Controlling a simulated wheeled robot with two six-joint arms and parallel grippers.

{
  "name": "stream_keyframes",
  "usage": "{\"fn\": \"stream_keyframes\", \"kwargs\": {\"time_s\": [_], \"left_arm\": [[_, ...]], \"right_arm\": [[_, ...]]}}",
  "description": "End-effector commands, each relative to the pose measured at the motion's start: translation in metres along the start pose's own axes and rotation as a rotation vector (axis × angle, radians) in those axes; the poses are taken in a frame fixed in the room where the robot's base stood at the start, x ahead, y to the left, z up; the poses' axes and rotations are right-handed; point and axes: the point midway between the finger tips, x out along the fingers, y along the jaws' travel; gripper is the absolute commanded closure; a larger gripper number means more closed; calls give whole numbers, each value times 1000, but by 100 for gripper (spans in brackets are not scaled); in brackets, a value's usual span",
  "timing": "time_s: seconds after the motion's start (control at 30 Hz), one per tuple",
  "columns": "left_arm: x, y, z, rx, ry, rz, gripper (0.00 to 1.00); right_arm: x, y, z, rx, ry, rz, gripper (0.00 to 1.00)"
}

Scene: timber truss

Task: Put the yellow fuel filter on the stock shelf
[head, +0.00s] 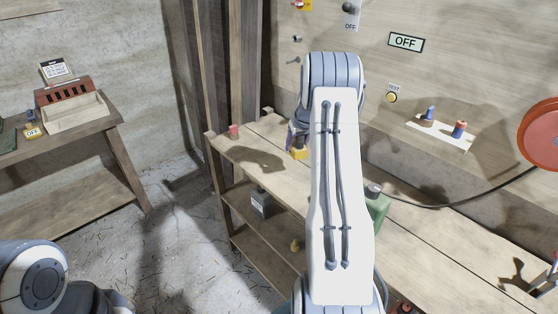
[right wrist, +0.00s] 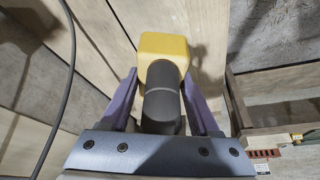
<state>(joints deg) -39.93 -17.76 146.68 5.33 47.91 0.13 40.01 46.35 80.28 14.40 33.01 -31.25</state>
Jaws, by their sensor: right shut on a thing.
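The yellow fuel filter (head: 299,153) shows as a yellow block beside my right gripper (head: 293,140), above the far part of the wooden bench top. In the right wrist view the yellow block (right wrist: 164,47) has a dark grey cylinder (right wrist: 162,90) towards me. The purple fingers of my right gripper (right wrist: 162,103) are shut on it, one on each side. My right arm hides part of the bench in the head view. Wooden shelf boards (head: 262,238) lie under the bench top; I cannot tell whether these are the stock shelf. My left gripper is out of view.
A red item (head: 234,131) stands at the bench's far left corner. A grey box (head: 261,203) and a small yellow item (head: 296,245) sit below. A green object (head: 379,208) and a black cable (head: 445,205) are right of my arm. Another table (head: 100,123) stands left.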

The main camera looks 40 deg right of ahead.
Motion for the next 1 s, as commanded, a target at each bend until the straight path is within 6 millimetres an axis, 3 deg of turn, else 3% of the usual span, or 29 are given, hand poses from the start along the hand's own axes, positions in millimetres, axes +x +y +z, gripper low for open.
{"fn": "stream_keyframes", "kwargs": {"time_s": [0.1,0.27,0.47,0.73,1.0], "left_arm": [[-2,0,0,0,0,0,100],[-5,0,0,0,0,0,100],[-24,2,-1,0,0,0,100],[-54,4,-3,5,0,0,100],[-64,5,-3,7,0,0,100]], "right_arm": [[0,23,-4,-9,2,-4,100],[2,32,-8,-22,0,-8,100],[21,3,-14,-28,-3,-12,100],[64,-49,-25,-27,-3,-11,100],[86,-70,-28,-23,0,-9,100]]}}
